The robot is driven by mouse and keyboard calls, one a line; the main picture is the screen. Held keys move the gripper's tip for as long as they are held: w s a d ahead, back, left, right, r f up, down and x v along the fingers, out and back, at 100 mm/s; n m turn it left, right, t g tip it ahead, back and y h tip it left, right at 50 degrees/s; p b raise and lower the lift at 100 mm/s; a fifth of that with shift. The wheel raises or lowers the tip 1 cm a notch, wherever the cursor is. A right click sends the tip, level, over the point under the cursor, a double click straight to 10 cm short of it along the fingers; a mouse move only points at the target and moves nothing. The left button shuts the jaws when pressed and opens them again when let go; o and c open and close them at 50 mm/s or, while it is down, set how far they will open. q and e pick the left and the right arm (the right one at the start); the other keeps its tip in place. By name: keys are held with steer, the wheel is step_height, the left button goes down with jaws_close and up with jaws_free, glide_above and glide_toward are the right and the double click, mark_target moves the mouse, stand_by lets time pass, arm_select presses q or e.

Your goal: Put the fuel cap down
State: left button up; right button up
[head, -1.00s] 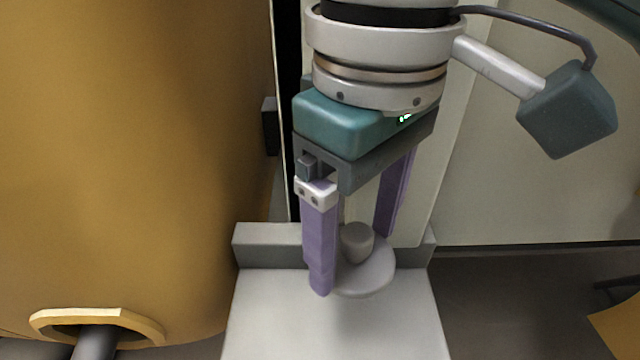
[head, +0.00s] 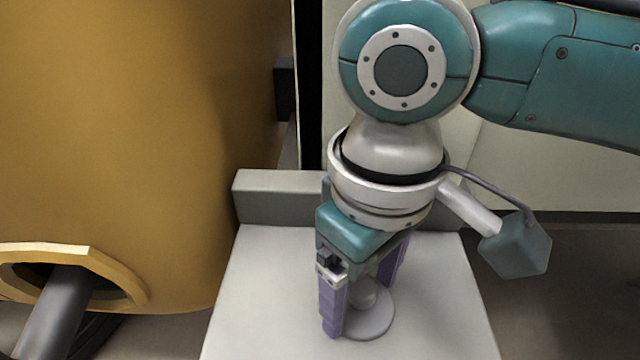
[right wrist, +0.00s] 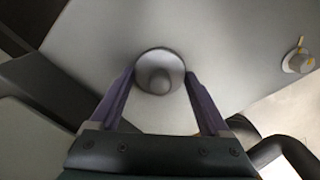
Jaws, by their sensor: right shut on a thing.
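The fuel cap (head: 370,323) is a pale grey disc with a round knob on top. My right gripper (head: 362,308) points down and its two purple fingers are shut on the cap. In the right wrist view the cap (right wrist: 160,60) sits between the fingertips (right wrist: 159,76). The cap is over the pale grey tabletop (head: 270,310); I cannot tell whether it touches. The left finger hides part of the disc in the head view. My left gripper is not in view.
A raised ledge (head: 275,195) runs along the table's back. A large yellow body (head: 130,120) with an octagonal collar (head: 120,277) around a dark cylinder stands on the left. A small white and yellow thing (right wrist: 298,62) shows in the right wrist view.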

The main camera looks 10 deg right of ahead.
mark_target(363, 287)
steer(key=shift+r, duration=0.1)
steer(key=o, duration=1.2)
steer(key=shift+c, duration=0.2)
steer(key=shift+w, duration=0.1)
step_height(363, 287, up, 12)
steer(key=p, duration=0.8)
steer(key=s+a+f+t+y, duration=0.1)
steer(key=s+a+f+y, duration=0.1)
steer(key=s+a+y, duration=0.25)
steer(key=s+d+m+t+h, duration=0.1)
steer(key=s+d+m+h, duration=0.1)
steer(key=s+d, duration=0.2)
steer(key=s+d+f+m+t+h, duration=0.1)
steer(key=s+d+h, duration=0.1)
steer(key=d, duration=0.8)
steer(key=shift+s+f+m+t, duration=0.2)
steer(key=shift+s+m+t, duration=0.15)
steer(key=shift+s, duration=0.55)
